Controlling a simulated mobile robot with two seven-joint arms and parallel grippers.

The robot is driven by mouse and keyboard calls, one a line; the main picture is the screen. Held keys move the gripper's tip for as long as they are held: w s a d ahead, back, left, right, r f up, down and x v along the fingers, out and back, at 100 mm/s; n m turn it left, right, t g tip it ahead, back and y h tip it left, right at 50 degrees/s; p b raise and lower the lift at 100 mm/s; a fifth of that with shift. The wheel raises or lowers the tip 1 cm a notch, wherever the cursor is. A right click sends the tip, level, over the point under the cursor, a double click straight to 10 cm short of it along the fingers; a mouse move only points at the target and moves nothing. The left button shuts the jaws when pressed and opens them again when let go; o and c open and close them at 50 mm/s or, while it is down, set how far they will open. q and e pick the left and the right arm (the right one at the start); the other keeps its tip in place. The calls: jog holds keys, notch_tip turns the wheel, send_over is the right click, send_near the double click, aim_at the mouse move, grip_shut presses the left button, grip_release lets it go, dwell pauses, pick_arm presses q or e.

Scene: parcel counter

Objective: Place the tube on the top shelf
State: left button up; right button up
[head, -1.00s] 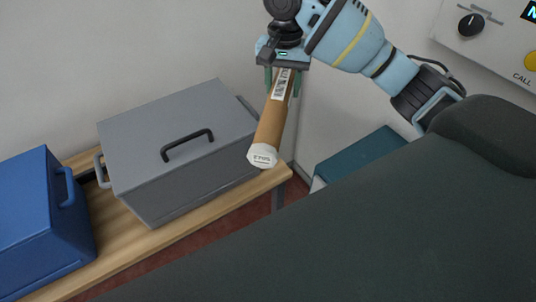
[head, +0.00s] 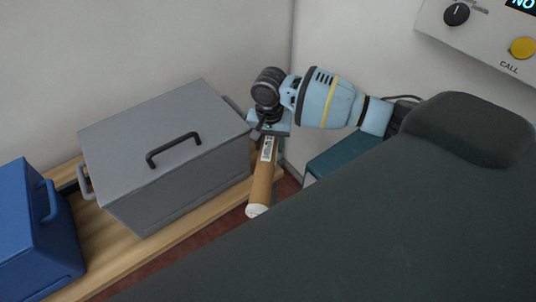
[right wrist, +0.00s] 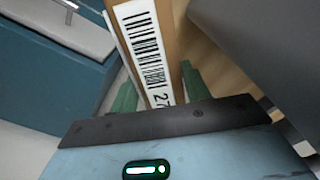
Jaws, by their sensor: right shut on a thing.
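The tube (head: 262,187) is a brown cardboard cylinder with a white end cap and a barcode label. My right gripper (head: 267,140) is shut on it near its upper end, and the tube slants down toward the camera with its capped end lowest. In the right wrist view the tube (right wrist: 178,50) stands between the green fingers (right wrist: 160,92), its label facing the camera. The tube is beside the right end of a wooden shelf board (head: 165,238); I cannot tell whether they touch. My left gripper is not in view.
A grey lidded box (head: 165,150) with a black handle fills the board's right part, close to the tube. A blue box (head: 35,235) stands at the left. A teal cabinet (head: 345,152) is at the right. A wall panel (head: 485,35) has a knob and yellow button.

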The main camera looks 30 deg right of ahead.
aim_at(269, 139)
jog(key=shift+f+b, duration=0.35)
jog(key=shift+f, duration=2.4)
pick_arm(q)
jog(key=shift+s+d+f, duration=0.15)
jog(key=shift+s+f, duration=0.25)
pick_arm(e)
jog(key=shift+f, duration=0.15)
jog(key=o, duration=1.3)
jog(key=shift+f, duration=0.1)
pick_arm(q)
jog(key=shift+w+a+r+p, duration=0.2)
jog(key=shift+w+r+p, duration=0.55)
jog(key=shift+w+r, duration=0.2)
pick_arm(e)
notch_tip(269, 139, up, 12)
jog(key=shift+r, duration=0.15)
